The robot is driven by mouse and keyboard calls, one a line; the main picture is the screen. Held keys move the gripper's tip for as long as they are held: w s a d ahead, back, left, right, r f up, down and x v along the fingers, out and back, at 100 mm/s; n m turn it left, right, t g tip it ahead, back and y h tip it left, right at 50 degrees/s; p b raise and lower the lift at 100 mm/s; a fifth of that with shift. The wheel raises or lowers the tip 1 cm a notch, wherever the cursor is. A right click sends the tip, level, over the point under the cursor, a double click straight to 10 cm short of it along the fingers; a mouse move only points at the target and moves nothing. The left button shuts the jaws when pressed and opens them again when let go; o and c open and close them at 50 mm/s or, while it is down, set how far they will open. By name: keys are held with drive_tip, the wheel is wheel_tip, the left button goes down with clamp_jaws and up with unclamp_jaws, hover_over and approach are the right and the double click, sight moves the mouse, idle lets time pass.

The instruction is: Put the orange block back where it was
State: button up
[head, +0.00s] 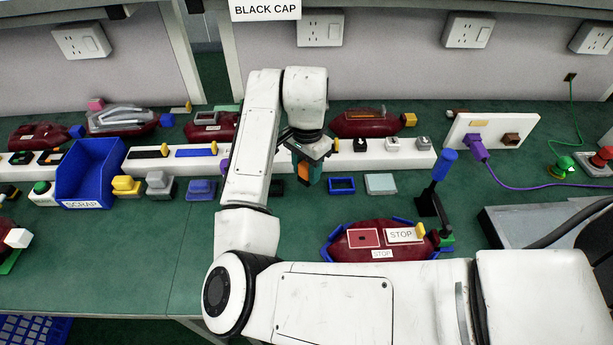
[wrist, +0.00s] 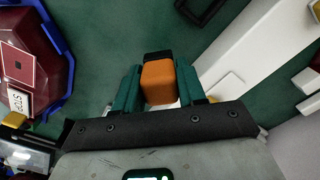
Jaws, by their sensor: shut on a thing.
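My gripper (head: 311,172) is shut on the orange block (head: 304,173) and holds it above the green bench, just in front of the white rail. In the wrist view the orange block (wrist: 158,82) sits between the two green fingers of my gripper (wrist: 158,88). A dark patch shows at the block's far end; I cannot tell whether it belongs to the block. The fingers and arm hide part of the bench and rail behind.
A dark red lamp (head: 350,248) labelled STOP sits in a blue cradle at front. The white rail (head: 358,160) carries small blocks. A blue frame (head: 342,185) and a pale tray (head: 381,184) lie nearby. A blue SCRAP bin (head: 88,170) stands left; a blue-handled clamp (head: 440,170) stands right.

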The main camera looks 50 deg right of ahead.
sight(306, 177)
drive_tip(key=shift+f, duration=1.55)
drive_tip(key=shift+f, duration=0.15)
drive_tip(key=o, duration=1)
drive_tip(key=shift+o, duration=0.2)
wheel_tip(306, 177, up, 12)
drive_tip(key=shift+r+p, duration=0.15)
drive_tip(key=shift+p, duration=0.5)
